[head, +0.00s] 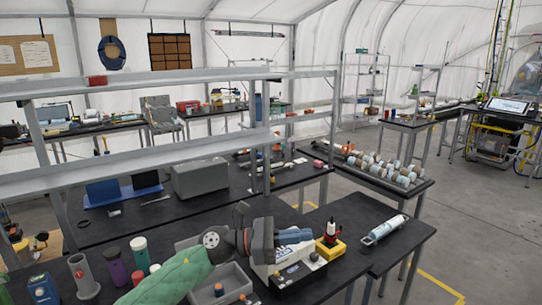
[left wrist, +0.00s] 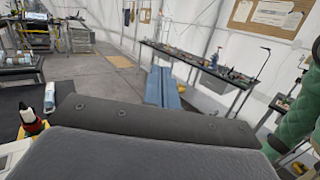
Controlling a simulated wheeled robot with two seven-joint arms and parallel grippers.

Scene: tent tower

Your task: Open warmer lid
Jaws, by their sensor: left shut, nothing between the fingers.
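A white box-shaped device (head: 312,270), which looks like the warmer, stands on the black table near the front. I cannot tell whether the fingers touch the lid, or how the lid lies. My right gripper is not in view.
A yellow-based red and black tool (head: 330,240) stands right behind the device. A white cylindrical item (head: 384,229) lies farther right on the table. Grey bins (head: 232,280) and several upright tubes are on the left. A metal shelf rail (head: 150,155) spans behind.

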